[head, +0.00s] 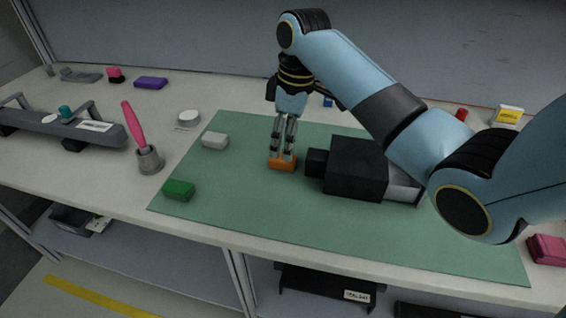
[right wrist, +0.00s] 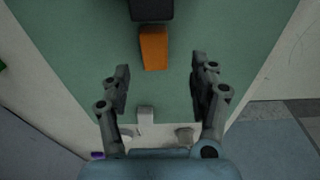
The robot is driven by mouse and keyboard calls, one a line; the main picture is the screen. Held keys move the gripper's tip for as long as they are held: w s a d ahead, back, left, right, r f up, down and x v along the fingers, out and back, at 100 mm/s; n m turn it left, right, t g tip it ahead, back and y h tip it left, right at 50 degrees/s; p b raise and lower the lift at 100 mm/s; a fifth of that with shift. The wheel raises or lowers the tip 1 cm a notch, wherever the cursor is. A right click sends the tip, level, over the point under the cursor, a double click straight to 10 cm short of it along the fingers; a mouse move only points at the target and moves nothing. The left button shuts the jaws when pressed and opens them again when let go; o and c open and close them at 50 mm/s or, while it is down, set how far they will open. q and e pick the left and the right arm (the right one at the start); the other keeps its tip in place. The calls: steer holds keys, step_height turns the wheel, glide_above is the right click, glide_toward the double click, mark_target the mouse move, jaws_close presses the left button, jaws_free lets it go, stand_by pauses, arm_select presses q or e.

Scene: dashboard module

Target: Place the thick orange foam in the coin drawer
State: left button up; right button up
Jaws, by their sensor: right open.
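The orange foam (head: 282,164) is a small block on the green mat, left of a black box (head: 357,168) with a dark knob. A light grey part (head: 404,187), perhaps the coin drawer, shows at the box's right end, partly hidden by my right arm. My right gripper (head: 283,152) points down at the foam, its fingertips close to it. In the right wrist view the gripper (right wrist: 160,75) is open and empty, and the foam (right wrist: 154,48) shows just beyond the fingertips, near the black knob (right wrist: 152,8). My left gripper is not in view.
A white block (head: 215,141) and a green block (head: 179,189) sit on the mat (head: 280,222). A pink-handled tool (head: 134,125) stands in a grey holder left of it. A pink block (head: 546,249) lies at the right. The mat's front is clear.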

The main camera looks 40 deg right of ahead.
mark_target(283, 162)
steer(key=shift+w+f, duration=0.15)
steer(key=shift+f, duration=0.6)
steer(key=f, duration=0.3)
steer(key=shift+w+f, duration=0.35)
steer(key=shift+f, duration=0.35)
steer(key=shift+c, duration=0.3)
steer(key=c, duration=0.7)
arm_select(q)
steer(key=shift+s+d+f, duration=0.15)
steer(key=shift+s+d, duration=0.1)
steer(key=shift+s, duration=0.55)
arm_select(e)
steer(key=shift+c, duration=0.6)
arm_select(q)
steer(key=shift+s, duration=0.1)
